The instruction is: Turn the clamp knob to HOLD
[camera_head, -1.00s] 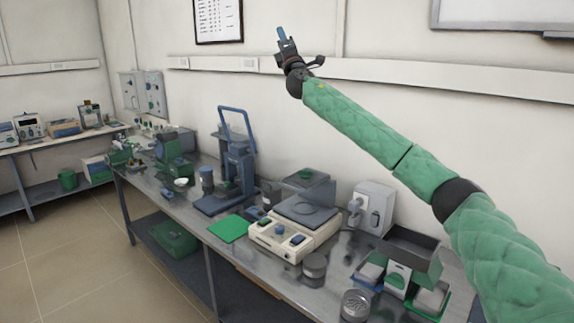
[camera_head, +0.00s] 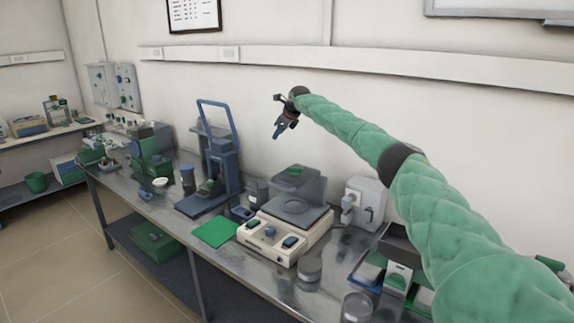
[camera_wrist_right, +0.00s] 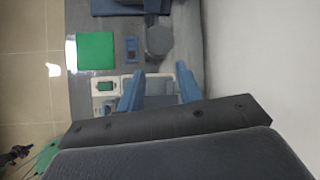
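My right gripper (camera_head: 280,131) hangs in the air above the bench, in front of the wall, with its fingers pointing down. In the right wrist view its two blue fingers (camera_wrist_right: 160,90) are apart with nothing held between them. Below them is the beige balance-like instrument (camera_head: 286,232), which also shows in the wrist view (camera_wrist_right: 104,88). The blue-framed press (camera_head: 218,160) stands left of it. I cannot make out a clamp knob or a HOLD mark. A dark shape at the lower left of the wrist view (camera_wrist_right: 14,155) may be my left gripper; its fingers are unclear.
A green mat (camera_head: 214,231) lies at the bench's front edge. A grey jar (camera_head: 309,269) and a lidded tin (camera_head: 356,307) stand at the front. A white-grey unit (camera_head: 366,203) is behind the balance. The wall trunking (camera_head: 400,67) runs behind my arm.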

